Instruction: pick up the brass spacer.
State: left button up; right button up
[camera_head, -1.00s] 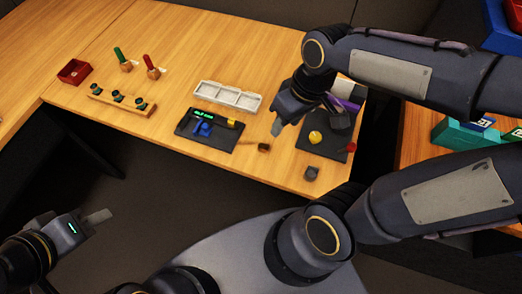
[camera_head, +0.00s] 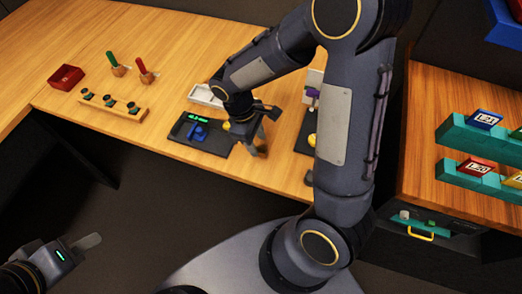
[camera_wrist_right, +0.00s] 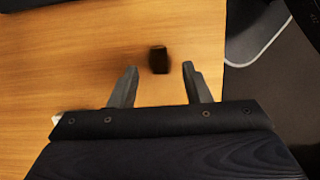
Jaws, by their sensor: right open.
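I cannot tell for sure which piece is the brass spacer. A small yellow piece (camera_head: 226,126) shows at the right end of the black display panel (camera_head: 212,147), partly behind my right gripper. My right gripper (camera_head: 254,149) is open above the table, just right of that panel. In the right wrist view its fingers (camera_wrist_right: 159,72) are apart with nothing between them. A small dark block (camera_wrist_right: 158,60) lies on the wood beyond the fingertips. My left gripper (camera_head: 88,242) is low at the left, away from the table; its finger gap is unclear.
A white tray (camera_head: 203,94) stands behind the panel. A yellow ball (camera_head: 312,141) sits on a dark mat, partly hidden by my right arm. A red box (camera_head: 66,77) and a wooden rack (camera_head: 112,106) stand left. Teal racks (camera_head: 465,136) are right.

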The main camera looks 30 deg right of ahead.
aim_at(261, 150)
jog(key=shift+x, duration=1.55)
jog(key=shift+d, duration=0.1)
jog(key=shift+c, duration=0.4)
grip_shut()
